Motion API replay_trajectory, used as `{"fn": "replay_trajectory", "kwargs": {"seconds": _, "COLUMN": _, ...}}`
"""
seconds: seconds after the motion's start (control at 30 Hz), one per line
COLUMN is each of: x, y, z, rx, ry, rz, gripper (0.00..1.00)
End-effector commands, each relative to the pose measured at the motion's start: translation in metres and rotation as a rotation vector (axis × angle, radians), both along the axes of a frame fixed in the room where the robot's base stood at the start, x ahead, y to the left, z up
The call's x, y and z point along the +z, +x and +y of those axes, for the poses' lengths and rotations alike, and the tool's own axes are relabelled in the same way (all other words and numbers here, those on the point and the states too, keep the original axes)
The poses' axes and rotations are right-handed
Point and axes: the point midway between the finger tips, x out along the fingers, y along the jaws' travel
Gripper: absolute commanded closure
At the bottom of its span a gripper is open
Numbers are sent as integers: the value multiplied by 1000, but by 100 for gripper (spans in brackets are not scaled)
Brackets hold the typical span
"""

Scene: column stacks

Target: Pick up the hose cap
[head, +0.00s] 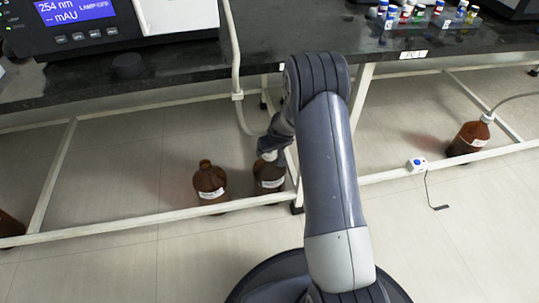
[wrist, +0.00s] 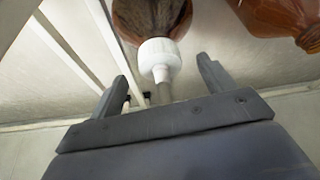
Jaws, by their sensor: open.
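The hose cap (wrist: 159,55) is white and ribbed. In the wrist view it sits on the neck of a brown bottle (wrist: 150,18), with a pale hose stub running from it toward my gripper. In the head view that bottle (head: 268,182) stands on the floor under the bench, and its cap (head: 270,156) is mostly hidden by my arm. My gripper (wrist: 162,80) is open, with one finger on each side of the hose, just short of the cap. In the head view my gripper (head: 270,146) is above the bottle.
A second brown bottle (head: 210,184) with a brown top stands close on the left. Another brown bottle (head: 468,138) with a white cap and hose is far right. White frame bars (head: 130,226) run around the bottles. The dark bench (head: 190,66) overhangs them.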

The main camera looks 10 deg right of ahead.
Motion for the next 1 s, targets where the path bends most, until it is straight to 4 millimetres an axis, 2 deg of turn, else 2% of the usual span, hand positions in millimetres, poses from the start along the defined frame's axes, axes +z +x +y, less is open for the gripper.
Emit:
{"fn": "replay_trajectory", "kwargs": {"seconds": 0.03, "x": -13, "y": 4, "z": 1, "rx": 1, "ry": 0, "rz": 0, "gripper": 22}}
{"fn": "replay_trajectory", "kwargs": {"seconds": 0.1, "x": -21, "y": 8, "z": 2, "rx": 2, "ry": -1, "rz": 1, "gripper": 22}}
{"fn": "replay_trajectory", "kwargs": {"seconds": 0.4, "x": -24, "y": 11, "z": 2, "rx": 1, "ry": 0, "rz": 0, "gripper": 23}}
{"fn": "replay_trajectory", "kwargs": {"seconds": 1.0, "x": -24, "y": 11, "z": 2, "rx": 0, "ry": 0, "rz": -1, "gripper": 71}}
